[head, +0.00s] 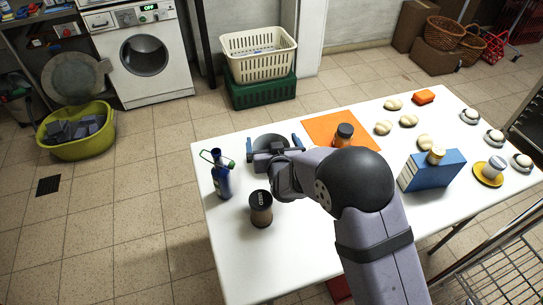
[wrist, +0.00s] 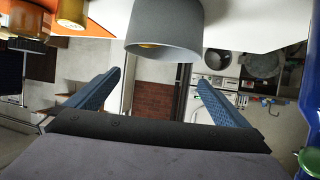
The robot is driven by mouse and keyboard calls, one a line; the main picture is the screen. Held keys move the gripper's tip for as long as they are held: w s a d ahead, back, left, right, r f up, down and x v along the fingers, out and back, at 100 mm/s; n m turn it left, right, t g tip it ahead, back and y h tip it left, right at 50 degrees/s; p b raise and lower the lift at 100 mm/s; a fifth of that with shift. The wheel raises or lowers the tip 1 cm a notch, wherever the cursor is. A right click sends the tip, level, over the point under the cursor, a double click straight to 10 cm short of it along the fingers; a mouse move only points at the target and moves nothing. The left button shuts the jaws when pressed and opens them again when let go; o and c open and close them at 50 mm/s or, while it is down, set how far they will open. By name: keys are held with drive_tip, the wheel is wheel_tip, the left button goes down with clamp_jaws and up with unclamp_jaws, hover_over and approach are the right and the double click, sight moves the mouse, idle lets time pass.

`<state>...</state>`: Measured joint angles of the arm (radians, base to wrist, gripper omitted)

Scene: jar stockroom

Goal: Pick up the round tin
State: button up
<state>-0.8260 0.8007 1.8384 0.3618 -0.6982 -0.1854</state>
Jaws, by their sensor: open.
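A plain grey round container (head: 268,139), which looks like the round tin, stands on the white table near its far left part. In the wrist view, which shows the scene upside down, the grey tin (wrist: 165,28) is just beyond the fingertips, roughly between them, with a little yellow at its rim. My gripper (head: 273,146) has its two blue fingers spread, one on each side of the tin in the head view. The fingers (wrist: 160,78) are apart with nothing between them. The wrist hides part of the tin in the head view.
A blue bottle (head: 221,180) and a dark-lidded brown jar (head: 261,211) stand close by. An orange mat (head: 323,126) holds another jar (head: 344,134). A blue box (head: 433,172) is further right. The table's front left (head: 235,255) is clear.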

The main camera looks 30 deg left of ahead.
sight(269, 143)
drive_tip(key=shift+f, duration=1.65)
wheel_tip(269, 143, down, 2)
drive_tip(key=shift+f+p, duration=0.1)
drive_tip(key=shift+p, duration=0.25)
drive_tip(key=shift+x, duration=0.85)
drive_tip(key=shift+w+a+f, duration=0.3)
drive_tip(key=shift+w+f, duration=0.05)
drive_tip(key=shift+w, duration=0.2)
drive_tip(key=c, duration=0.7)
